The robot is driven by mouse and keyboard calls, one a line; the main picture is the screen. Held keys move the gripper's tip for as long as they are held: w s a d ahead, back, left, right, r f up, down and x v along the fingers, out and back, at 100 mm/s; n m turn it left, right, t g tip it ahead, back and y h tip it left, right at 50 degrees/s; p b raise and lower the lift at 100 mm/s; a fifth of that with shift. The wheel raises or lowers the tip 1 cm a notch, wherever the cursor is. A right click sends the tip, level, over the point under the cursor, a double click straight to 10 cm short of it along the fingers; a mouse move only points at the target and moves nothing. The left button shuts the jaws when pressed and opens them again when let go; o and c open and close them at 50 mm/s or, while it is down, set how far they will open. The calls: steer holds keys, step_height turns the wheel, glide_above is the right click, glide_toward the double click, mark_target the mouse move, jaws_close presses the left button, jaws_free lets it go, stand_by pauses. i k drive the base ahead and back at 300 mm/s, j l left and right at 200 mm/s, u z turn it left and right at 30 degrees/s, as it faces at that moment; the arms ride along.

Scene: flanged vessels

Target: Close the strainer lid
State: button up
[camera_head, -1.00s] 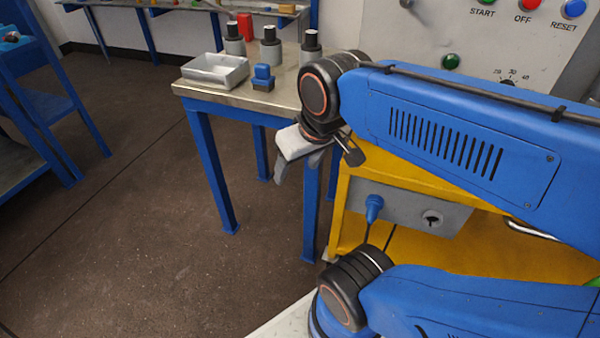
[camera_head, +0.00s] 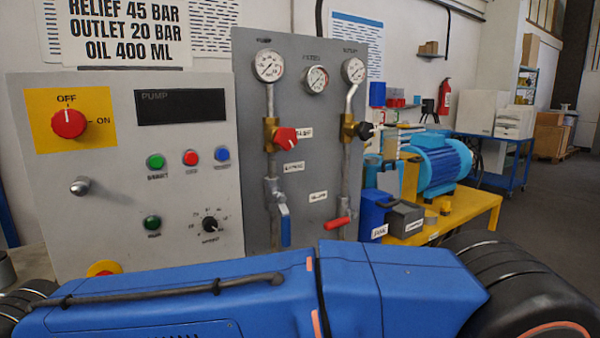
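I cannot clearly make out a strainer lid. Beside the gauge panel, partly hidden behind its right edge, stand small flanged-looking pieces (camera_head: 408,132) in grey and brass above blue parts. They are too small to tell whether one is a strainer or how its lid stands.
A grey gauge panel (camera_head: 318,108) with valves stands in the middle, right of a control box (camera_head: 190,235) with knobs and buttons. A blue motor (camera_head: 440,165) sits on a yellow bench (camera_head: 478,212). Blue and dark boxes (camera_head: 405,218) stand before it. Open floor lies at right.

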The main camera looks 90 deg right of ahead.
mark_target(388, 181)
steer(key=z, duration=3)
